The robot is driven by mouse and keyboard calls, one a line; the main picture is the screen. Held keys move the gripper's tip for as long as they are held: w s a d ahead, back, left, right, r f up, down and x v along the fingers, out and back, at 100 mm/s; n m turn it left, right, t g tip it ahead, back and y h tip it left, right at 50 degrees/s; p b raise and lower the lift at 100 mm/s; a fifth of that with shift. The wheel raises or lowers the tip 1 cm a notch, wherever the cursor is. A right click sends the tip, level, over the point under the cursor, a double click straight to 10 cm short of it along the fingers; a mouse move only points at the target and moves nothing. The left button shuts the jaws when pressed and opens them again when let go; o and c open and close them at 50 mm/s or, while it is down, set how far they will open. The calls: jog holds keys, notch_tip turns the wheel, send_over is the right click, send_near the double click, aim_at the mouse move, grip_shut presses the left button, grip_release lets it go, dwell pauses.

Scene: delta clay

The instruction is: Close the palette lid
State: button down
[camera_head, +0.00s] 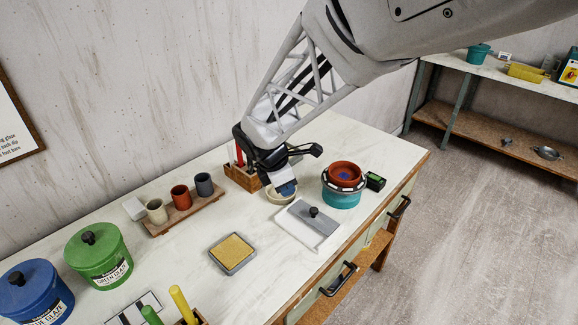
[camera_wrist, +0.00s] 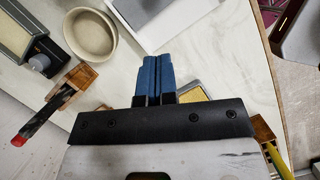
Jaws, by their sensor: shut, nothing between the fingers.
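The palette (camera_head: 290,231) is a flat white tray on the workbench near its front edge. Its grey lid (camera_head: 326,219) has a black knob (camera_head: 313,211) and lies flat, off to one side, so a white strip of the palette shows bare at the left and front. In the wrist view part of a pale, grey-topped flat thing, probably the palette (camera_wrist: 150,14), shows at the top. My gripper (camera_head: 287,189) has blue fingertips pressed together with nothing between them. It hangs by the cream bowl (camera_head: 272,197), behind and left of the palette; the fingertips also show in the wrist view (camera_wrist: 156,75).
A turquoise pot (camera_head: 341,198) with a terracotta bowl (camera_head: 345,173) stands right of the palette. A wooden tool holder (camera_head: 240,176) is behind my gripper. A yellow sponge tray (camera_head: 232,253) lies left. The bench between sponge and palette is clear.

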jog(key=shift+v, duration=1.1)
jog(key=h, duration=0.6)
send_near(314, 213)
jog(key=s+a+f, duration=0.1)
jog(key=s+a, duration=0.1)
jog(key=a, duration=0.2)
jog(key=a+f+t+h, duration=0.1)
jog(key=a+t+h, duration=0.1)
jog(key=a+h, duration=0.1)
jog(key=s+a+f+t+h, duration=0.1)
jog(key=h, duration=0.1)
jog(key=shift+s+a+f, duration=0.1)
jog(key=shift+a+f, duration=0.1)
jog(key=shift+f, duration=0.2)
jog(key=shift+a+f+t+h, duration=0.1)
jog(key=shift+a+t+h, duration=0.3)
jog(key=shift+d, duration=0.15)
jog(key=shift+x, duration=6.9)
